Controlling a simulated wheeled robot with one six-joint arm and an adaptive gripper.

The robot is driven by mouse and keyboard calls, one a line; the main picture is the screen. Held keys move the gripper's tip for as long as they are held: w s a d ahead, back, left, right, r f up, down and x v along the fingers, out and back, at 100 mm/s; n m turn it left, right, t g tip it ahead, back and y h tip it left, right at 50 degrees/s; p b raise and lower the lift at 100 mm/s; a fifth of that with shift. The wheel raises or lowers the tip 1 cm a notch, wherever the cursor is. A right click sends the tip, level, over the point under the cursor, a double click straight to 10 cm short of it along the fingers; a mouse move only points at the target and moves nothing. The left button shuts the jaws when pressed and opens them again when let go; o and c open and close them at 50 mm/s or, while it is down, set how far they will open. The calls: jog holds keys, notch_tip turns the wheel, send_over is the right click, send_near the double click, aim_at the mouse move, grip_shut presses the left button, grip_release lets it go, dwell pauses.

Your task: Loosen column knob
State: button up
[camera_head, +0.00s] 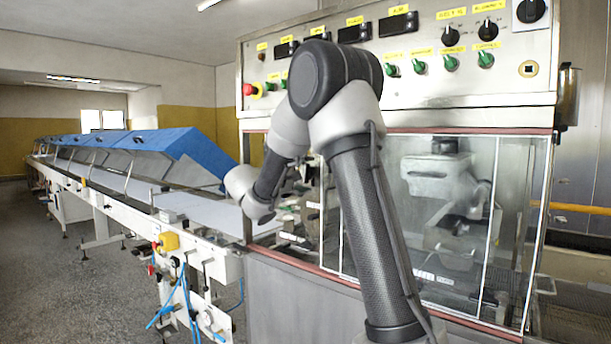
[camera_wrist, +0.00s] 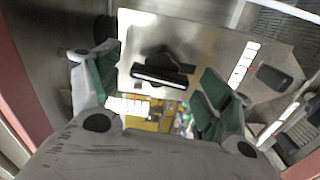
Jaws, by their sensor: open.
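In the wrist view a dark knob-like part (camera_wrist: 160,62) with a bright white strip along its lower edge sits against a bare metal plate (camera_wrist: 202,45). I take it for the column knob, but its label and shape are not clear. My gripper (camera_wrist: 158,78) is open, with its green-padded fingers to the left and right of this part. I see no contact, and I cannot tell the depth between fingertips and knob. In the head view my arm reaches down to the left side of the enrober cabinet, and my gripper is hidden or not distinguishable there.
The control panel (camera_head: 520,75) with green switches and a red stop button (camera_head: 250,89) is above. Glass doors (camera_head: 470,215) front the cabinet. A conveyor (camera_head: 200,212) with raised blue covers (camera_head: 190,150) runs left. A dark rounded item (camera_wrist: 275,78) is right in the wrist view.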

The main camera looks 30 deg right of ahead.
jog(key=shift+w+d, duration=0.25)
jog(key=shift+d, duration=0.45)
jog(key=c, duration=1)
jog(key=shift+n, duration=0.8)
jog(key=o, duration=1)
jog(key=shift+a, duration=0.1)
